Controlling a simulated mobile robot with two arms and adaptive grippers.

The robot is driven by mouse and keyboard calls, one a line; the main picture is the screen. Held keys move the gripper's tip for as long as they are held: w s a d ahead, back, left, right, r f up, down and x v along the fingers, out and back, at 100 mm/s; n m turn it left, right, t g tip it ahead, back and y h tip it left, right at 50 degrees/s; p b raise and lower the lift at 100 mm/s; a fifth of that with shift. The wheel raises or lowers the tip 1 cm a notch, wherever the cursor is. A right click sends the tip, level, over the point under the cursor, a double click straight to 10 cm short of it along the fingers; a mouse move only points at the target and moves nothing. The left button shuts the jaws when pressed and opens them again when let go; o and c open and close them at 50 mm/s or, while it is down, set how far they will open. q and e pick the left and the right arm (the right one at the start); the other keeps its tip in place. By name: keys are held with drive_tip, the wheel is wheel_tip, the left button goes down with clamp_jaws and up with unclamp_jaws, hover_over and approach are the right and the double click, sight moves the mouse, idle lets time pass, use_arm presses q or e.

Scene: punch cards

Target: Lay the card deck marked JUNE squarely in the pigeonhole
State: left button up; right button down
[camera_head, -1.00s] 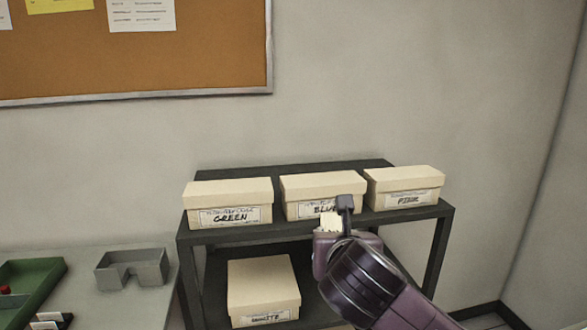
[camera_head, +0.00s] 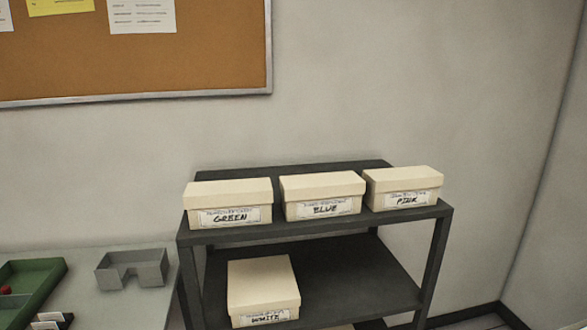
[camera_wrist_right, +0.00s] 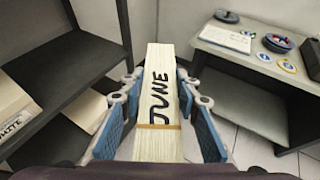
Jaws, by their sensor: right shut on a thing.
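The card deck marked JUNE (camera_wrist_right: 157,105) is a pale block with black lettering and a thin brown band, seen in the right wrist view. My right gripper (camera_wrist_right: 158,120) is shut on it, with blue-grey finger pads along both sides. The deck points away from the wrist, and its near end is cut off by my gripper body. In the head view neither gripper shows. A grey open-fronted tray (camera_head: 132,269) stands on the table at the left; I cannot tell whether it is the pigeonhole.
A dark shelf (camera_head: 320,233) holds boxes marked GREEN (camera_head: 229,203), BLUE (camera_head: 322,196), PINK (camera_head: 404,189) and WHITE (camera_head: 263,290). A green tray (camera_head: 36,285) lies far left. In the wrist view, a grey table (camera_wrist_right: 245,42) with small round items stands right.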

drive_tip(key=shift+s+d, duration=0.25)
drive_tip(key=shift+s, duration=0.15)
drive_tip(key=shift+w+d+r+n+t+y, duration=0.1)
drive_tip(key=shift+w+n+t+y, duration=0.15)
drive_tip(key=shift+n+t+y, duration=0.7)
drive_tip(key=shift+s+n+t+y, duration=0.1)
drive_tip(key=shift+n+t+y, duration=0.25)
drive_tip(key=shift+n+t, duration=0.2)
drive_tip(key=shift+s+f+n+y, duration=0.3)
drive_tip(key=shift+n+y, duration=0.2)
drive_tip(key=shift+y, duration=0.2)
drive_tip(key=shift+w+a+r, duration=0.1)
drive_tip(key=shift+a+r, duration=0.1)
drive_tip(key=shift+f, duration=0.2)
drive_tip(key=shift+w, duration=0.1)
